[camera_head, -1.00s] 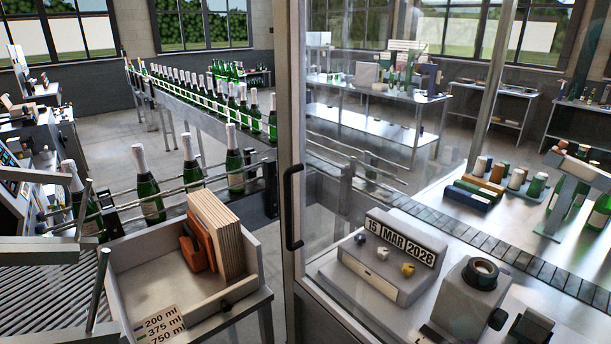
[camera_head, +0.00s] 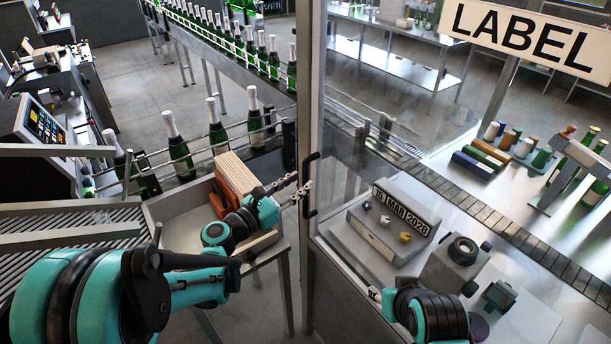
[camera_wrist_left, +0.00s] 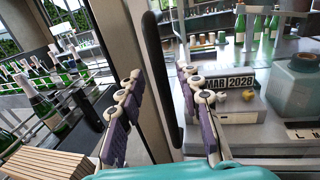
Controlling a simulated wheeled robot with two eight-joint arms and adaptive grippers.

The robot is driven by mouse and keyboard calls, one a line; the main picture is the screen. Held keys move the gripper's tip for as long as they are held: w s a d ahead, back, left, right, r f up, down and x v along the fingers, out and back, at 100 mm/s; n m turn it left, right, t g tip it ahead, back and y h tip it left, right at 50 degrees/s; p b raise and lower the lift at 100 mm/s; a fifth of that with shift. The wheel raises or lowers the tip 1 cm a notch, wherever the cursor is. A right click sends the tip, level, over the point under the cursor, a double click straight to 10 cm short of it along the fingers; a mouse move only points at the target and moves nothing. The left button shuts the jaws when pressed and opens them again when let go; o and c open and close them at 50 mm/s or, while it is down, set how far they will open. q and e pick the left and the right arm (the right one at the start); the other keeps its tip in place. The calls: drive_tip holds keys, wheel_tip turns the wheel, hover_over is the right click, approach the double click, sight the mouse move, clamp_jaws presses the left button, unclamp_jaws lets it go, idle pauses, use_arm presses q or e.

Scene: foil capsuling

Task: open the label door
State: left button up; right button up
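The label door is a glass panel with a grey metal frame (camera_head: 311,90); it looks shut. Its long black vertical handle (camera_head: 307,165) stands on the frame and also shows in the left wrist view (camera_wrist_left: 162,75). My left gripper (camera_head: 298,189) reaches in from the left at the handle. In the left wrist view its two purple-padded fingers (camera_wrist_left: 163,105) are spread, one on each side of the handle, with gaps. Whether either touches it I cannot tell. My right arm shows at the bottom right; its fingers are mostly hidden.
A white LABEL sign (camera_head: 526,38) hangs at upper right. Behind the glass stand a date block (camera_head: 384,225) and a grey device (camera_head: 455,262). Bottles (camera_head: 178,148) line the conveyor behind.

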sight(304, 180)
use_arm(q)
drive_tip(key=shift+x, duration=1.65)
clamp_jaws()
drive_tip(key=shift+s, duration=0.1)
